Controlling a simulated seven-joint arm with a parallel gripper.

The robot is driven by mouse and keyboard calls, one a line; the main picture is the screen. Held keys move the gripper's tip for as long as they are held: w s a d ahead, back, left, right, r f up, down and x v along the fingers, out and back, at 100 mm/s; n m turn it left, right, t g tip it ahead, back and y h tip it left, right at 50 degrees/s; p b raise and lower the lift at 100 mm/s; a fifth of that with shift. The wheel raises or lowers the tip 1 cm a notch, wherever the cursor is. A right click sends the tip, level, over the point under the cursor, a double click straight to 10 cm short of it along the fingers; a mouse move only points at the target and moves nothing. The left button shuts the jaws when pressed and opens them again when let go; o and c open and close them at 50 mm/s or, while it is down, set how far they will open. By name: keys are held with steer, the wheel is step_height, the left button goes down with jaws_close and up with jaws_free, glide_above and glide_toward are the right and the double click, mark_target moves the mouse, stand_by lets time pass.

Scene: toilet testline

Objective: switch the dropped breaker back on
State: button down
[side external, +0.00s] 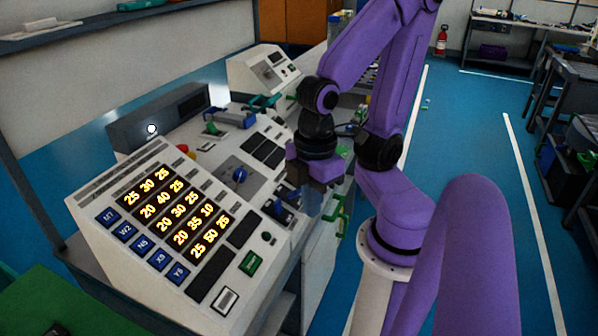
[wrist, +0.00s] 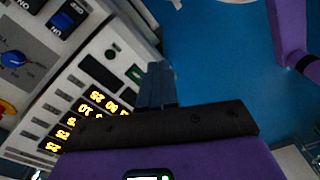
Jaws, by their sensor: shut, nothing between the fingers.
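Two dark blue breaker switches sit side by side on the sloping console panel. In the wrist view the nearer one (wrist: 68,19) is at the top left with upside-down ON and OFF lettering, and the other (wrist: 31,5) is cut by the top edge. In the side view the breakers (side external: 279,211) are small and partly behind my gripper. I cannot tell which one has dropped. My gripper (side external: 310,204) hangs beside the console's right edge, a little apart from the breakers. Its fingers (wrist: 157,85) are together and empty.
A blue rotary knob (side external: 239,174) stands left of the breakers. Panels of lit orange digits (side external: 177,211) and a green button (side external: 250,263) are nearer the camera. Green handles (side external: 340,215) stick out from the console's right side. The blue floor (side external: 470,150) to the right is open.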

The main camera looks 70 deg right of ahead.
steer(key=c, duration=1.8)
jaws_free()
steer(key=o, duration=0.5)
steer(key=shift+w, duration=0.1)
steer(key=o, duration=0.5)
steer(key=shift+w, duration=0.3)
steer(key=o, duration=0.8)
steer(key=w, duration=0.1)
steer(key=w+m, duration=0.1)
steer(key=w, duration=0.1)
steer(key=shift+w+d+r+m, duration=0.2)
steer(key=shift+d+r+m, duration=0.1)
steer(key=shift+d+r, duration=0.1)
steer(key=w+d+r+m, duration=0.2)
steer(key=w+d+m, duration=0.3)
steer(key=w+d, duration=0.65)
steer(key=w+d+r+m, duration=0.1)
steer(key=w+d+m, duration=0.2)
steer(key=d, duration=0.8)
steer(key=s+d+m, duration=0.3)
steer(key=d, duration=0.8)
step_height(320, 180, down, 9)
steer(key=shift+s+d+f+g, duration=0.15)
steer(key=shift+s+d+g, duration=0.05)
steer(key=shift+s+g, duration=0.2)
